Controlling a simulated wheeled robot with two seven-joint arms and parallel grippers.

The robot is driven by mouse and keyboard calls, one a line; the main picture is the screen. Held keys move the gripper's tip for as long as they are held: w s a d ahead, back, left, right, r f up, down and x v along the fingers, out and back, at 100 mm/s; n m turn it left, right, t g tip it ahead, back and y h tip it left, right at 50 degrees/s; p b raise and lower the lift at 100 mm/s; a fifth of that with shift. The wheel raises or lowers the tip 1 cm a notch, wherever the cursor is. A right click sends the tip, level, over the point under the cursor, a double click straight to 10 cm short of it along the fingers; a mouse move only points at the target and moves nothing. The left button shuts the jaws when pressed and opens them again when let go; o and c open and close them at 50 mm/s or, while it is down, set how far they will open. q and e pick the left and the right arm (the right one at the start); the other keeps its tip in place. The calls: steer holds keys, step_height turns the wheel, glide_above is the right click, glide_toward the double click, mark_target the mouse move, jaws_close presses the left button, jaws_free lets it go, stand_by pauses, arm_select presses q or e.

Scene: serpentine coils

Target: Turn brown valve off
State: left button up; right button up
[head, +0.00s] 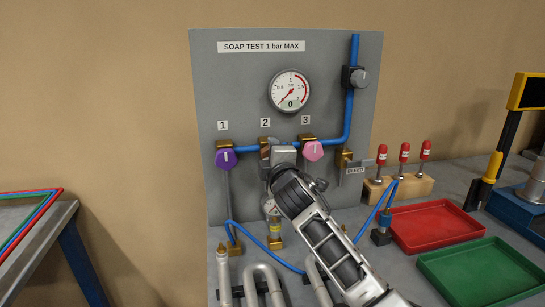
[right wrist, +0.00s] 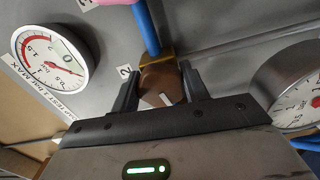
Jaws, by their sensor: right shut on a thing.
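The brown valve knob (head: 266,152) sits under label 2 on the grey panel, between the purple knob (head: 226,159) and the pink knob (head: 312,151). My right gripper (head: 275,158) is at this knob and covers much of it in the head view. In the right wrist view, the brown knob (right wrist: 160,84) sits between the two dark fingers of my right gripper (right wrist: 159,88), which is shut on it. A short white mark shows on the knob's face, slanted in that view. My left gripper is in neither view.
A round gauge (head: 290,91) is above the valves, and a smaller gauge (head: 269,204) hangs below, partly behind my arm. Blue pipe (head: 350,115) runs along the panel. Red tray (head: 437,226), green tray (head: 482,271) and red-capped fittings (head: 404,153) stand to the right.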

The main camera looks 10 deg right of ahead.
steer(key=m, duration=0.4)
steer(key=shift+f+m, duration=0.2)
steer(key=shift+m, duration=0.1)
steer(key=m, duration=0.5)
steer(key=shift+a+m, duration=0.15)
steer(key=shift+m, duration=0.15)
steer(key=m, duration=0.5)
steer(key=shift+a, duration=0.1)
steer(key=shift+m+p, duration=0.65)
steer(key=shift+m, duration=2.05)
steer(key=o, duration=1)
